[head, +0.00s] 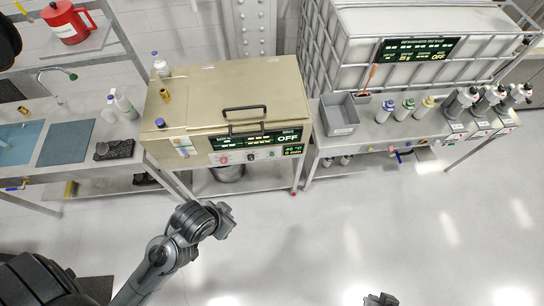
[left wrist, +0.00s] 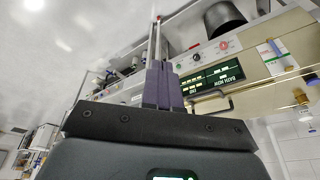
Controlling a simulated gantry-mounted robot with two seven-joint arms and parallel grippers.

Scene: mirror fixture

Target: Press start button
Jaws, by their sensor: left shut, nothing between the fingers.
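In the head view a bath machine with a brass-coloured lid (head: 235,95) has a front control panel (head: 238,156) with a red button (head: 223,159) on the left and a green button (head: 271,154) further right. Its displays read OFF. Which button is start is too small to read. My left gripper (head: 228,219) is below the panel in the picture, over the floor and apart from it. In the left wrist view its fingers (left wrist: 162,68) are shut and empty, with the tilted panel and its red button (left wrist: 223,45) beyond. A bit of my right gripper (head: 380,300) shows at the bottom edge.
A black lid handle (head: 244,116) sticks out above the panel. A bench with a sink and bottles (head: 124,105) stands left. A table with a grey bin (head: 339,116) and bottles stands right. The floor (head: 320,240) in front is clear.

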